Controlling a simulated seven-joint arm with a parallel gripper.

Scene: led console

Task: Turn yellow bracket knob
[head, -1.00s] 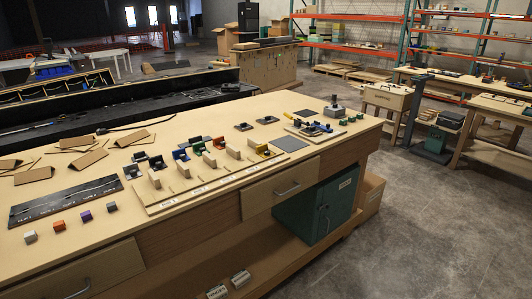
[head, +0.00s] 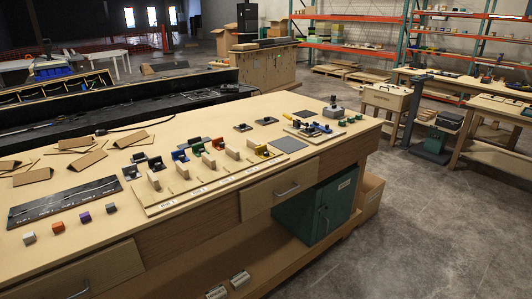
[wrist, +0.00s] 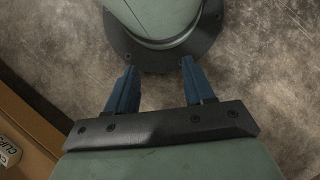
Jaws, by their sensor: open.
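A small yellow bracket (head: 263,151) stands at the right end of the long light board (head: 195,192) on the workbench in the head view. It is a dark piece with a yellow part, and a pale wooden block (head: 248,142) stands close beside it. Its knob is too small to make out. My gripper (wrist: 158,66) shows only in the wrist view. Its two blue fingers are spread apart with nothing between them. It hangs over the bare grey floor, facing my own base, away from the bracket.
Blue, green and dark brackets with wooden blocks stand along the same board. A dark strip (head: 65,201) and small coloured cubes lie at the left. A grey square pad (head: 289,144) lies right of the board. A box (wrist: 12,152) shows at lower left in the wrist view.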

